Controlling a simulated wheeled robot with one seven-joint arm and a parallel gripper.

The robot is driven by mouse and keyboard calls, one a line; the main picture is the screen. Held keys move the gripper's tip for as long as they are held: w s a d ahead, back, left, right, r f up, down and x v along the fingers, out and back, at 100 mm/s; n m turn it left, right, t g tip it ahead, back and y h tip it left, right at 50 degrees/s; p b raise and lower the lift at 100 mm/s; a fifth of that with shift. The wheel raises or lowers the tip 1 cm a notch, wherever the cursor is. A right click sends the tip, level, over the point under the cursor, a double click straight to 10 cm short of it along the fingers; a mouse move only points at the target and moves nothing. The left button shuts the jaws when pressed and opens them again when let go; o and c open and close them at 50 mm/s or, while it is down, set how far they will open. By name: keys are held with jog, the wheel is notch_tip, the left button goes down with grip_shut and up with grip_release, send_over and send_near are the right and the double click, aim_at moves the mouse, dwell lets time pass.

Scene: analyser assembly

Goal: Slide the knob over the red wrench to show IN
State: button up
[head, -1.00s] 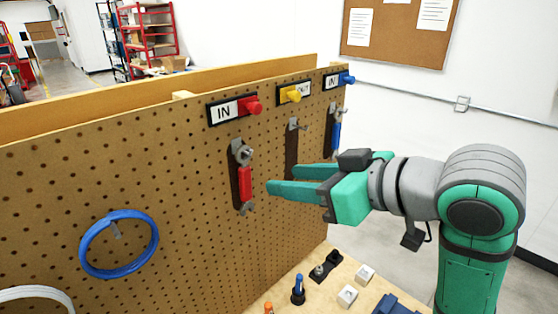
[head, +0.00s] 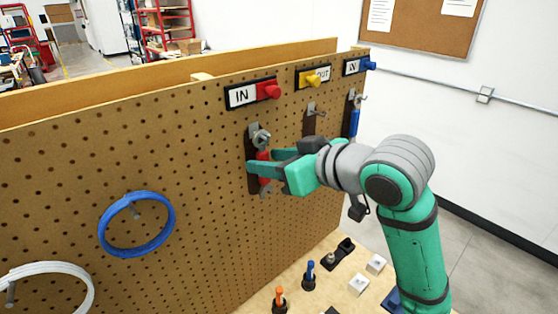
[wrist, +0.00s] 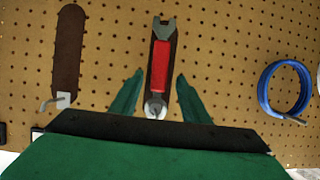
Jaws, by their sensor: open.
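The red knob (head: 268,90) sits at the right end of its label plate (head: 240,97), which shows IN above the red wrench. The red wrench (head: 264,182) hangs on its dark backing on the pegboard, partly hidden by my fingers. My gripper (head: 262,161) is open, with its fingers on either side of the red handle, below the knob. In the wrist view the red wrench (wrist: 159,65) lies between the spread fingers (wrist: 160,76), with a gap on each side. I cannot tell how far the fingers are from the board. The knob is not in the wrist view.
A yellow knob (head: 313,79) beside OUT and a blue knob (head: 368,65) beside IN are farther right. A blue wrench (head: 354,122) hangs there; the middle hook (head: 315,109) is empty. A blue ring (head: 137,224) hangs left. Small parts stand on the bench below.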

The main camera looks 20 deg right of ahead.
grip_shut()
dwell(0.6)
grip_release()
jog(key=shift+s, duration=0.15)
dwell(0.4)
jog(key=v, duration=0.8)
jog(key=shift+s+d, duration=0.2)
jog(key=shift+s, duration=0.1)
dwell(1.4)
jog(key=shift+r, duration=0.15)
dwell(0.5)
